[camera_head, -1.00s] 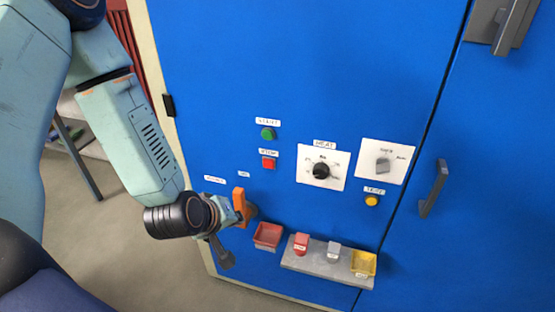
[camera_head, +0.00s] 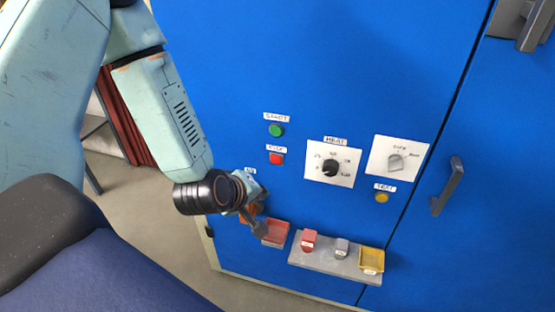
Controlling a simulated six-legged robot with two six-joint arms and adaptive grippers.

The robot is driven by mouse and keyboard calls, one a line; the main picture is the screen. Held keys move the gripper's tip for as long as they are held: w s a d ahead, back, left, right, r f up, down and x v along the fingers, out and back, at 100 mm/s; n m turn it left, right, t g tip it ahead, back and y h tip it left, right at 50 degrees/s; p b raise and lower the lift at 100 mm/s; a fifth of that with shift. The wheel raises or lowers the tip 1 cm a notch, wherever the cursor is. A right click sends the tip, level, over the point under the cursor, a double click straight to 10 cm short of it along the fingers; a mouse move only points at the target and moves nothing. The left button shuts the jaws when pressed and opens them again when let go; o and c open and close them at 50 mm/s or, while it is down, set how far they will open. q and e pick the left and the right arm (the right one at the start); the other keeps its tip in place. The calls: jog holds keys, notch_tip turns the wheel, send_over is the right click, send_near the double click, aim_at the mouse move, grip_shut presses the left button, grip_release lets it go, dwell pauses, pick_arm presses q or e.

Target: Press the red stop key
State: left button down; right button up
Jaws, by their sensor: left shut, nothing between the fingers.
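My left gripper (camera_head: 258,226) is shut and empty. It is below and a little left of the red key, apart from it, close to the red tray. An orange part on the panel shows partly behind the gripper. My right gripper is not in view.
Right of the key are the heat dial (camera_head: 330,168), a selector switch (camera_head: 396,161) and a yellow button (camera_head: 381,197). Below are a red tray (camera_head: 277,232) and a grey shelf (camera_head: 323,262) with red, grey and yellow items. A door handle (camera_head: 447,187) sticks out at right.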

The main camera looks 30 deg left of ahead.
aim_at(276, 160)
pick_arm(q)
jog(key=w+a+b, duration=0.2)
jog(key=w, duration=0.6)
jog(key=shift+w+a+f, duration=0.15)
jog(key=shift+w+a, duration=0.15)
jog(key=shift+w, duration=0.05)
dwell(0.5)
jog(key=shift+d, duration=0.25)
jog(key=shift+a, duration=0.2)
jog(key=shift+d, duration=0.15)
